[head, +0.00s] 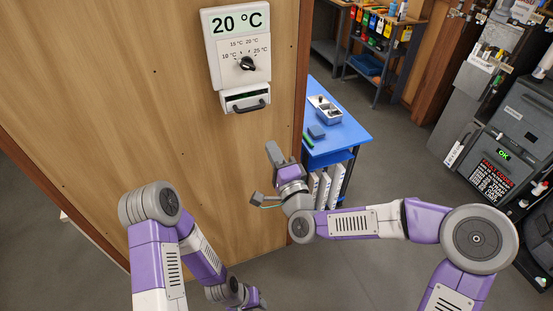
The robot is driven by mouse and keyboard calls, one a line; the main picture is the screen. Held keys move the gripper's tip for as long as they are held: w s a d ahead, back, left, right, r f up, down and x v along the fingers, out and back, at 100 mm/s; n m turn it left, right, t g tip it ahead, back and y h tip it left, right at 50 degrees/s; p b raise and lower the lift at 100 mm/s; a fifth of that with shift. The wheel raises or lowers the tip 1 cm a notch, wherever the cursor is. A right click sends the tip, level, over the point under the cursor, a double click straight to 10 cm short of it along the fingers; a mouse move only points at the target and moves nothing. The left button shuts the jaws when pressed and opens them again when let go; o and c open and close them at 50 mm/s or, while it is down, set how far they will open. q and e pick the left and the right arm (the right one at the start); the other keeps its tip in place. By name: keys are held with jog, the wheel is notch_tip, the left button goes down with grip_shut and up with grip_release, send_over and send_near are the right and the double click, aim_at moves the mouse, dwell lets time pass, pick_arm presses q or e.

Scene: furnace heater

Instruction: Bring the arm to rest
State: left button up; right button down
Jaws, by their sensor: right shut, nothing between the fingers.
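A white heater control panel (236,50) hangs on the wooden wall, and its display reads 20 °C. A black dial (246,64) sits in its middle among printed temperature marks. A drawer-like part with a dark handle (250,107) is at its bottom. My right gripper (273,152) is shut and empty, pointing up in front of the wall's right edge, below the panel and apart from it. My left arm is folded down in front of the wall. Its gripper (257,299) shows only partly at the bottom edge, and its fingers cannot be made out.
A blue table (345,134) with a metal tray (325,110) stands right of the wall, close behind my right gripper. A shelf with coloured bins (376,28) is at the back. Dark machines (505,120) stand at the far right. The grey floor (400,160) between is clear.

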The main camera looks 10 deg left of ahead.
jog(key=shift+v, duration=1)
jog(key=s+d+f+n+g+h, duration=0.1)
jog(key=s+d+f+n+g, duration=0.15)
jog(key=f, duration=0.75)
jog(key=s+d+f+n+g+h, duration=0.15)
jog(key=f+g, duration=0.25)
jog(key=f, duration=0.6)
jog(key=s+d+f+n+g+h, duration=0.1)
jog(key=s+d+f+n+g, duration=0.15)
jog(key=f, duration=0.65)
jog(key=s+d+f+n+g+h, duration=0.1)
jog(key=s+d+f+g, duration=0.3)
jog(key=s+f, duration=0.3)
jog(key=s+d+f+n+g, duration=0.2)
jog(key=s+d+f+g, duration=0.2)
jog(key=s+f, duration=0.4)
jog(key=shift+s+h, duration=0.35)
jog(key=shift+s, duration=0.65)
